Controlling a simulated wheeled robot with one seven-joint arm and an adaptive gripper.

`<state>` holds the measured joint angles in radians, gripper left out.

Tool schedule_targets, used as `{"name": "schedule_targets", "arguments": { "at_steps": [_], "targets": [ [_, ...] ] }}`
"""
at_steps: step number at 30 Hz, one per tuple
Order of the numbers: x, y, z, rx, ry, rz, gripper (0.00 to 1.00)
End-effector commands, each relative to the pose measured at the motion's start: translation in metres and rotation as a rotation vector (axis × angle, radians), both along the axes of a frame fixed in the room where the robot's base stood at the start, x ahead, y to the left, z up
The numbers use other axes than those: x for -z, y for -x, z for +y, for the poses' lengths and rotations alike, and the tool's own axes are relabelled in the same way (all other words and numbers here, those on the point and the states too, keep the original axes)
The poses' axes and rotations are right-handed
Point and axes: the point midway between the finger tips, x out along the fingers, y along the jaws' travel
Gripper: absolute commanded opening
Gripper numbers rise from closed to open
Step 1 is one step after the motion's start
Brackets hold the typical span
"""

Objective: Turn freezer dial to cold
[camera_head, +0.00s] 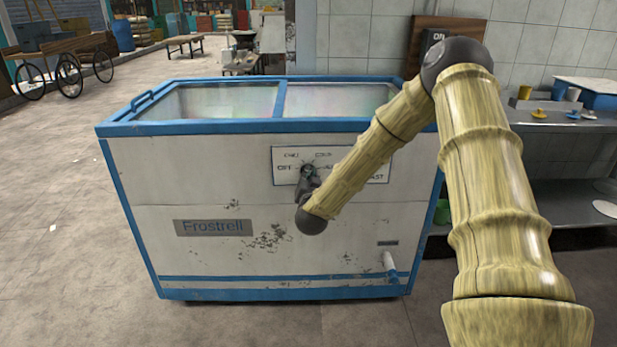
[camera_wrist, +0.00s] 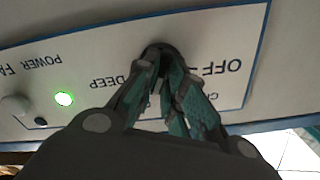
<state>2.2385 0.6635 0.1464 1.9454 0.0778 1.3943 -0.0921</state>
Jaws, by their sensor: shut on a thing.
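The chest freezer (camera_head: 150,190) is white with blue trim and stands in front of me. Its control panel (camera_head: 284,177) is a white plate with a blue border on the front face. In the wrist view the panel (camera_wrist: 212,97) appears upside down, with OFF, DEEP and POWER lettering. My gripper (camera_head: 309,172) is at the panel's left part. In the wrist view my gripper (camera_wrist: 160,62) is shut on the dark dial (camera_wrist: 156,50), which is mostly hidden between the fingers. Where the dial points cannot be told.
A green light (camera_wrist: 64,99) glows on the panel beside a pale round knob (camera_wrist: 14,105). A spout (camera_head: 389,262) sticks out low on the freezer's right. A metal counter (camera_head: 560,150) stands at the right.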

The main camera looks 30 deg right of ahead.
Motion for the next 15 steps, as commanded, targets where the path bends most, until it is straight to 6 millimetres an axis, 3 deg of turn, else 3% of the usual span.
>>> {"name": "schedule_targets", "arguments": {
  "at_steps": [1,4,15],
  "targets": [
    [-0.0008,-0.0002,-0.0011,0.002,0.001,-0.002,0.17],
    [-0.0006,-0.0002,-0.0008,0.002,0.001,-0.001,0.33],
    [-0.0001,0.0020,0.0018,0.000,0.001,0.001,0.33]
  ]
}}
